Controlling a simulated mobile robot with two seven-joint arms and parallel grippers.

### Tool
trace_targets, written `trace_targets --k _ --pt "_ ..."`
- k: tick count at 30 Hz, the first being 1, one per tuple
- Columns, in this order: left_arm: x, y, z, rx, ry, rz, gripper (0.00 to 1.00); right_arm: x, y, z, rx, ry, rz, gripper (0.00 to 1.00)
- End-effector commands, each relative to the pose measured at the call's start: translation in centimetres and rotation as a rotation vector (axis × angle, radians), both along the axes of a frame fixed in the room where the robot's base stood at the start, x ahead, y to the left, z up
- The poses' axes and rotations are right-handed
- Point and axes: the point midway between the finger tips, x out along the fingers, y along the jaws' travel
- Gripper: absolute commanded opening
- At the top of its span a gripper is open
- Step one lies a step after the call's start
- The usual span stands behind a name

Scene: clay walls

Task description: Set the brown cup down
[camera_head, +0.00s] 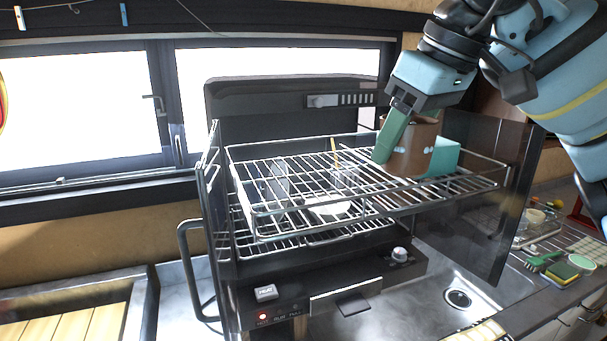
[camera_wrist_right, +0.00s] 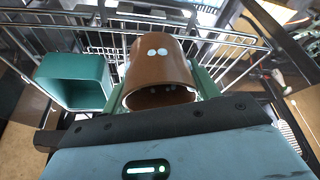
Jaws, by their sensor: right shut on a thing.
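The brown cup (camera_head: 414,152) is at the right part of the upper wire rack (camera_head: 290,205) of an open dishwasher-like machine. In the right wrist view the cup (camera_wrist_right: 160,72) sits between both green fingers (camera_wrist_right: 162,90). I cannot tell whether its base touches the rack wires. My left gripper is not in view.
A teal square container (camera_head: 446,158) stands in the rack close beside the cup; it also shows in the wrist view (camera_wrist_right: 72,82). A white dish (camera_head: 328,208) and clear glassware (camera_head: 344,180) are left of the cup. A sink (camera_head: 458,298) and sponges (camera_head: 562,271) lie at right.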

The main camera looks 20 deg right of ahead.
Motion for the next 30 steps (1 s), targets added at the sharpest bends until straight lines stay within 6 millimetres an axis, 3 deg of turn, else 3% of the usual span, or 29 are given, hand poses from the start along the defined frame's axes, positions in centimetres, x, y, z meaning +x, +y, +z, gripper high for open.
trace_targets --k 18,24,30 --pt "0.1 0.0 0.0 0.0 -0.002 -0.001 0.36 6.5 11.5 -1.2 -0.001 0.002 0.003 0.35" --pt "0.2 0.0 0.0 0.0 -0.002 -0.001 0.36 7.7 13.4 -1.4 0.001 -0.001 0.001 0.35" --pt "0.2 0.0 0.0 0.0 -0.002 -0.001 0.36 7.8 13.6 -1.5 0.0 0.0 0.0 0.35"
